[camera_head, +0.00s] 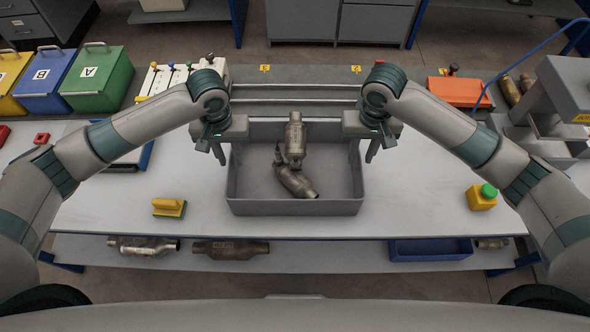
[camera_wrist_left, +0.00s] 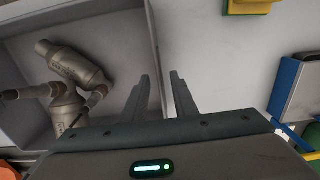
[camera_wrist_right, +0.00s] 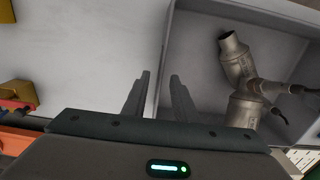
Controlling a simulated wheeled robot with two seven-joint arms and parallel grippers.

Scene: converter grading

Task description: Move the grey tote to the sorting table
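The grey tote (camera_head: 290,208) sits on the white-topped table (camera_head: 415,205), near its front edge. Two metal converters, an upper one (camera_head: 295,135) and a lower one (camera_head: 297,183), lie inside it and also show in both wrist views. My left gripper (camera_head: 214,152) is at the tote's left wall, with its open fingers (camera_wrist_left: 160,75) either side of the wall rim. My right gripper (camera_head: 377,150) is at the right wall in the same way, its open fingers (camera_wrist_right: 160,76) straddling the rim. Neither gripper visibly pinches the wall. I cannot tell which table is the sorting table.
Rails (camera_head: 290,95) run behind. Green (camera_head: 97,80), blue and yellow bins stand back left; a grey machine (camera_head: 565,95) stands right.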

